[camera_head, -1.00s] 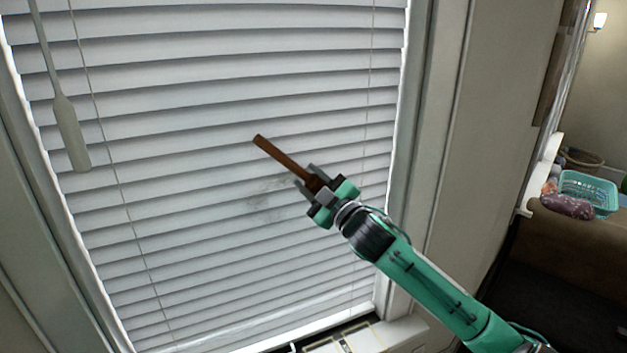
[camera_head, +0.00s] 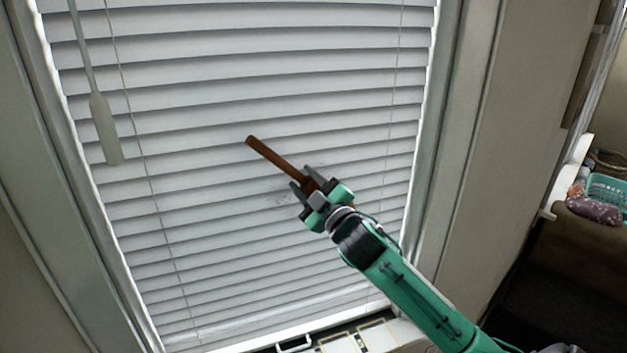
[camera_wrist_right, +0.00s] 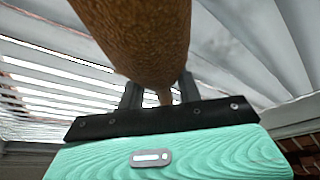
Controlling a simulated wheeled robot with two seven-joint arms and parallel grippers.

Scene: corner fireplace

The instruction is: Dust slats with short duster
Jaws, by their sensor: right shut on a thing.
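White slats (camera_head: 200,190) of a closed window blind fill the middle of the head view. A faint grey smudge of dust (camera_head: 283,197) shows on them just left of my right gripper. My right gripper (camera_head: 312,184) is shut on the brown duster (camera_head: 270,154), which points up and left across the slats. In the right wrist view the duster (camera_wrist_right: 140,35) looms large and brown above the gripper (camera_wrist_right: 158,95), with slats behind it. I cannot tell whether the duster touches the slats. My left gripper is not in view.
A pale wand (camera_head: 104,130) hangs at the blind's left, and thin cords run down the slats. The window frame (camera_head: 440,150) borders the right side. A sill with flat items lies below. A teal basket (camera_head: 606,187) sits at the far right.

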